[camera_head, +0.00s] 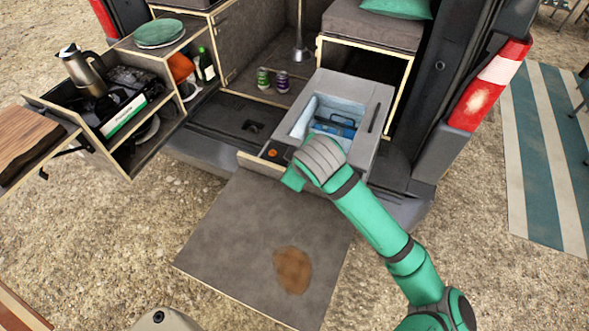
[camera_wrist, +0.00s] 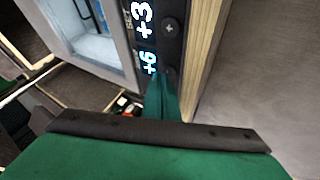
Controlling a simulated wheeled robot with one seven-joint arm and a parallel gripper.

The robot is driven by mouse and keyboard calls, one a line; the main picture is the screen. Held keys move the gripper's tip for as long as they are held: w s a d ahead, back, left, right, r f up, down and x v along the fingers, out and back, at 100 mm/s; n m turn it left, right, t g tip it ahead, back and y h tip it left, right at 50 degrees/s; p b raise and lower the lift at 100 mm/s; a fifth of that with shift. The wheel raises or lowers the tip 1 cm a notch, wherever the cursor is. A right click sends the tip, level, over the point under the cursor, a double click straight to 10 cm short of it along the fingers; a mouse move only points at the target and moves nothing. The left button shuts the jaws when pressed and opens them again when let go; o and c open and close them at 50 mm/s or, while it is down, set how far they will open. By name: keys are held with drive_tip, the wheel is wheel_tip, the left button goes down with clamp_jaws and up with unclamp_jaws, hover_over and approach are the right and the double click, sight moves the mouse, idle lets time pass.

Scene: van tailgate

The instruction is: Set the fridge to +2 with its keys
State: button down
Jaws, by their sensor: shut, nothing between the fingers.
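The grey fridge (camera_head: 372,98) stands open in the van's rear, with blue items inside. In the wrist view its dark panel (camera_wrist: 152,42) shows +3 and +6 lit, turned sideways. The small lettering beside the numbers is too small to read surely. A round key marked + (camera_wrist: 169,28) is beside the +3. Another dark key (camera_wrist: 171,72) is beside the +6, partly hidden by my fingers. My gripper (camera_wrist: 163,82) is shut and empty, its tips at or just over this lower key; I cannot tell if they touch.
A wooden edge (camera_wrist: 203,60) runs close beside the panel. Two cans (camera_head: 272,80) stand left of the fridge. A pull-out kitchen with a kettle (camera_head: 82,68) is at left. A flat grey board (camera_head: 235,235) lies before the van.

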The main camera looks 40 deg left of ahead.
drive_tip(key=shift+s+a+f, duration=0.1)
drive_tip(key=shift+s+f, duration=0.05)
drive_tip(key=shift+s, duration=0.05)
drive_tip(key=shift+f, duration=0.35)
idle(0.4)
drive_tip(key=shift+w+r, duration=0.1)
drive_tip(key=shift+w, duration=0.05)
drive_tip(key=shift+r, duration=0.85)
drive_tip(key=shift+r, duration=2.5)
